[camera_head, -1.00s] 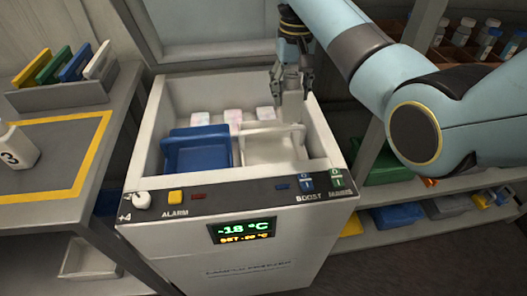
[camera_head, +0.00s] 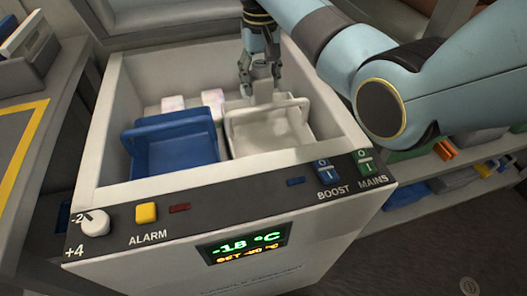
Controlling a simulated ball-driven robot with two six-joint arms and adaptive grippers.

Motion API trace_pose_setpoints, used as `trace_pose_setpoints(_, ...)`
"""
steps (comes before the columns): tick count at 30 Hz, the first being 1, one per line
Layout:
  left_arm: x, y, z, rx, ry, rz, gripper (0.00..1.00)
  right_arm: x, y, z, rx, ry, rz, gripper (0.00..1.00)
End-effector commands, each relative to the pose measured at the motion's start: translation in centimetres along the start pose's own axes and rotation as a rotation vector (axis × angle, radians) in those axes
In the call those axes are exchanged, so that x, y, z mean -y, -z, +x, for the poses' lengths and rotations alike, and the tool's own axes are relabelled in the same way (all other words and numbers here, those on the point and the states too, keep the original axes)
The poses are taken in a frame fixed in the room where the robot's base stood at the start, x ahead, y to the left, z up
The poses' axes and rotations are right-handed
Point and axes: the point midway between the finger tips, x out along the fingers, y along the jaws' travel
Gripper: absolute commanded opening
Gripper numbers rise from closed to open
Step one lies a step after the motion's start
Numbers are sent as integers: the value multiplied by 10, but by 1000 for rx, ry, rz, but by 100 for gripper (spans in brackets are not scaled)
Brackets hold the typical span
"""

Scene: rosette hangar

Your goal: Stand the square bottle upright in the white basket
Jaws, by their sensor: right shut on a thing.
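The white basket (camera_head: 242,142) sits inside the chest freezer, on the right, next to the blue basket. My right gripper (camera_head: 260,84) points down over the back part of the white basket and is shut on a pale, boxy thing, which appears to be the square bottle (camera_head: 264,97). The bottle looks roughly upright. Its lower end is hidden or blends with the white basket, so I cannot tell whether it touches the basket floor. My left gripper is not in view.
The blue basket (camera_head: 178,152) fills the left front of the freezer (camera_head: 107,112). Pale packs (camera_head: 213,98) lie behind the baskets. The front panel carries a dial (camera_head: 95,223), a yellow alarm button (camera_head: 146,212) and switches. A shelf stands at right.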

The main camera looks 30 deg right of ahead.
Motion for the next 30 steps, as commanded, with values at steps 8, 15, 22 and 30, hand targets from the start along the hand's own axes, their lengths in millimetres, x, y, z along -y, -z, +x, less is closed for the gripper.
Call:
trace_pose_setpoints(8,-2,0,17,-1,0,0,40,0,-1,53,3,-1,0,7)
trace_pose_setpoints(15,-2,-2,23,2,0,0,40,0,0,75,0,0,0,7)
trace_pose_setpoints(22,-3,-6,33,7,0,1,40,0,0,104,0,0,0,7)
trace_pose_setpoints(30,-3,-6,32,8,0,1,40,0,0,104,0,0,0,7)
